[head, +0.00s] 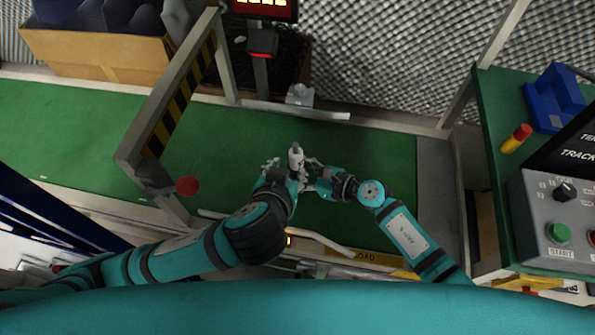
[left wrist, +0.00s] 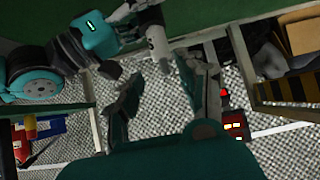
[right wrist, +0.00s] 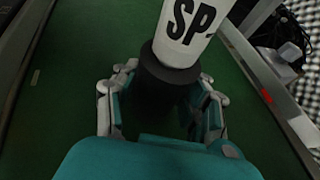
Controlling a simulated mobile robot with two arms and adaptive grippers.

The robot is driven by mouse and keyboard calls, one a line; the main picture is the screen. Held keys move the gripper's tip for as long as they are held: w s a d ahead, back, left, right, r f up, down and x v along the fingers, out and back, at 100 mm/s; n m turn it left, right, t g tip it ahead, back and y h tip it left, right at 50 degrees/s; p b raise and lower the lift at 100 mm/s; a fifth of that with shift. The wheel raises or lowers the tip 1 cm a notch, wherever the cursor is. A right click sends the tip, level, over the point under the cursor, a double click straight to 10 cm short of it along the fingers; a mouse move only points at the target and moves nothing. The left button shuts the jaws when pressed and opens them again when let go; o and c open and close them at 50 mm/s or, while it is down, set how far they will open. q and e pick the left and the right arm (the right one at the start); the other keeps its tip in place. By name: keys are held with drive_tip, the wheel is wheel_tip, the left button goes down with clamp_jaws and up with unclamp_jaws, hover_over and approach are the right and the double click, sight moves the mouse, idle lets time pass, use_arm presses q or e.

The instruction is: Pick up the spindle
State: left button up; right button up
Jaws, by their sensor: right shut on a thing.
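The spindle (head: 296,157) is a white cylinder with a dark lower part, held up over the green belt in the head view. In the right wrist view the spindle (right wrist: 186,28) shows black letters "SP" on its white part. My right gripper (right wrist: 158,95) is shut on its dark part; it also shows in the head view (head: 311,172). In the left wrist view the spindle (left wrist: 157,42) is just beyond my left fingertips. My left gripper (left wrist: 168,78) has its fingers apart with nothing between them. In the head view my left gripper (head: 275,172) is close beside the spindle.
The green belt (head: 80,130) runs below both grippers. A yellow-black striped frame (head: 182,100) with a red knob (head: 188,186) stands to the left. A control panel (head: 555,215) and a blue part (head: 553,98) are on the right. A cardboard box (head: 95,55) stands behind.

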use_arm(q)
drive_tip(key=o, duration=0.3)
drive_tip(key=shift+o, duration=0.6)
drive_tip(key=shift+w+a+f+m, duration=0.15)
drive_tip(key=shift+w+a+m, duration=0.1)
drive_tip(key=shift+m, duration=0.25)
drive_tip(key=m+t+h, duration=0.4)
drive_tip(key=m+t, duration=0.3)
drive_tip(key=m, duration=2.9)
approach(294, 163)
drive_tip(key=x, duration=0.5)
drive_tip(key=shift+d, duration=0.35)
drive_tip(key=shift+a+x, duration=0.2)
drive_tip(key=shift+x, duration=1.4)
drive_tip(key=shift+a+x, duration=0.15)
drive_tip(key=shift+x, duration=1.4)
